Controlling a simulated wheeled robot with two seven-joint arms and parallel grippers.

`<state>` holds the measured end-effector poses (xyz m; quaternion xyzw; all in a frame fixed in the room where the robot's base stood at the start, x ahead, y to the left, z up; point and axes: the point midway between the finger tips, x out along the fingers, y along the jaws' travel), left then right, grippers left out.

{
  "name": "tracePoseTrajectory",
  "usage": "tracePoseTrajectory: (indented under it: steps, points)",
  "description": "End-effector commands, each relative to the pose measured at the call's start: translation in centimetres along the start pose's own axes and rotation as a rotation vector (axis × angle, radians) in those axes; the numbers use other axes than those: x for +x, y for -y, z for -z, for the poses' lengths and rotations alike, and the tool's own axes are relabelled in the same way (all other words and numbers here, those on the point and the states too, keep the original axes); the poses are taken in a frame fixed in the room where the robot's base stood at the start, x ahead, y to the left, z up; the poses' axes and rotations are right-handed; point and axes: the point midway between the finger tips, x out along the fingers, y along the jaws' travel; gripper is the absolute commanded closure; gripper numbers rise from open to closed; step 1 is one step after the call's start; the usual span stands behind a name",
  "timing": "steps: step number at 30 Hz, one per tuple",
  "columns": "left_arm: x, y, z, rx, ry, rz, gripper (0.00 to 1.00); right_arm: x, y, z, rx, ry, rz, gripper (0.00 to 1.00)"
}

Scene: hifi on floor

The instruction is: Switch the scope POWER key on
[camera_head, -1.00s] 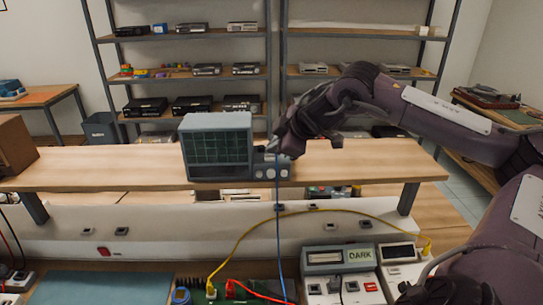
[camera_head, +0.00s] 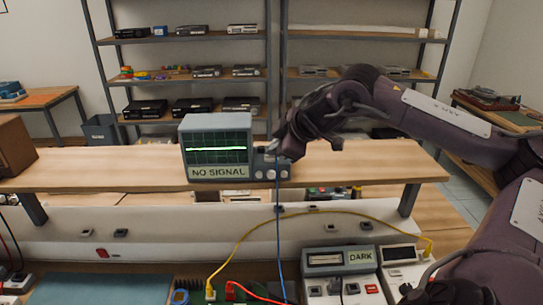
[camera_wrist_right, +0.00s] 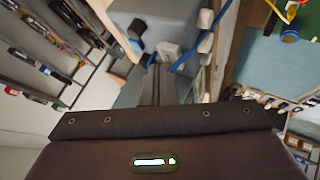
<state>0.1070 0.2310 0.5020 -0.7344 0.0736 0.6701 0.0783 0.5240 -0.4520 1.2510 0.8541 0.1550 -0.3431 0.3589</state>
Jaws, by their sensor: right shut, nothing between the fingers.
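The scope (camera_head: 217,123) is a grey box on the raised wooden shelf. Its screen is lit, with a bright green flat line and a "NO SIGNAL" label. Its control panel (camera_head: 262,170) with pale round knobs is at its right side. My right gripper (camera_head: 280,153) is shut and empty, with its tips at the top of that panel. The fingers hide part of the panel, so I cannot make out the POWER key or whether the tips touch it. In the right wrist view the shut fingers (camera_wrist_right: 156,82) point towards the panel and its knobs (camera_wrist_right: 205,43). My left gripper is out of view.
A blue cable (camera_head: 278,235) hangs from the panel down to the bench. The wooden shelf (camera_head: 120,177) is bare left of the scope. Storage racks (camera_head: 190,80) stand behind.

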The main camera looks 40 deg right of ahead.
Motion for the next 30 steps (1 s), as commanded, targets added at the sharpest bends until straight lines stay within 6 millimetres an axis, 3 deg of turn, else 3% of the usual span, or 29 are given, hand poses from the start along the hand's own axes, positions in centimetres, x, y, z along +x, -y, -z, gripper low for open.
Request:
tracePoseTrajectory:
  steps: [14, 30]
  points:
    - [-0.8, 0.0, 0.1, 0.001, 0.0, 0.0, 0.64, -0.7, -0.5, 0.5, 0.0, -0.001, -0.001, 1.0]
    - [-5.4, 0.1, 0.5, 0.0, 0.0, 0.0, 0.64, -4.4, -3.2, 3.2, 0.0, -0.001, 0.0, 1.0]
